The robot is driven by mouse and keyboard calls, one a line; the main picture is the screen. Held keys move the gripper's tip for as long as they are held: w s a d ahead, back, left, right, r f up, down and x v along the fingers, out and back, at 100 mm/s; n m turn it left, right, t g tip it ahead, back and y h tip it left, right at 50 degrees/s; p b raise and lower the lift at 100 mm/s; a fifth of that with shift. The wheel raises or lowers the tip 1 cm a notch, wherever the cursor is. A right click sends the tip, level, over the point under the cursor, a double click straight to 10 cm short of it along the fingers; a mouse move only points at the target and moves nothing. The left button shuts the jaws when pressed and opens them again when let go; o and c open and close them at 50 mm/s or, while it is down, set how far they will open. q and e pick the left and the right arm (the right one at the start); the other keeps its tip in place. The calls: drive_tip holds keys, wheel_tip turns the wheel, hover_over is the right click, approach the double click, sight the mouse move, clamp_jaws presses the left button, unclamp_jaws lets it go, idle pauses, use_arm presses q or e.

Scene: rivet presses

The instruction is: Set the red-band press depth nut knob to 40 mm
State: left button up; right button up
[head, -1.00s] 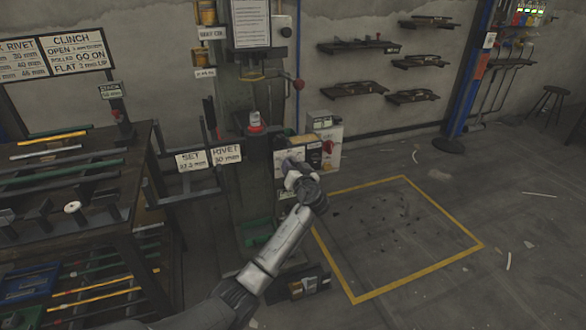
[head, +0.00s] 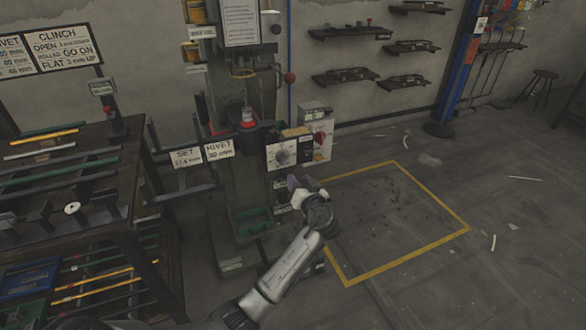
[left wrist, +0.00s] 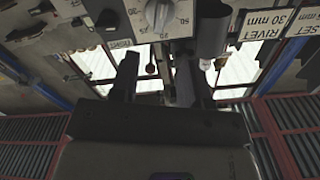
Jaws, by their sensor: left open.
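The press (head: 235,85) stands at the centre of the head view, with a red band (head: 248,123) around a light cap on its front. A pale panel beside it carries a round dial knob (head: 283,157) with a scale. The left wrist view shows a dial knob (left wrist: 158,14) at the top edge, cut off by the frame; its setting cannot be read for sure. My left gripper (head: 297,186) is just below and right of the panel dial, apart from it. Its two fingers (left wrist: 157,75) are spread with nothing between them. My right gripper is not in view.
A red switch (head: 319,139) is on the box right of the dial. A rack with bars (head: 60,165) stands at the left. The yellow-outlined floor area (head: 395,220) at the right is clear.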

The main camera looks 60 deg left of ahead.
use_arm(q)
drive_tip(key=shift+v, duration=1.25)
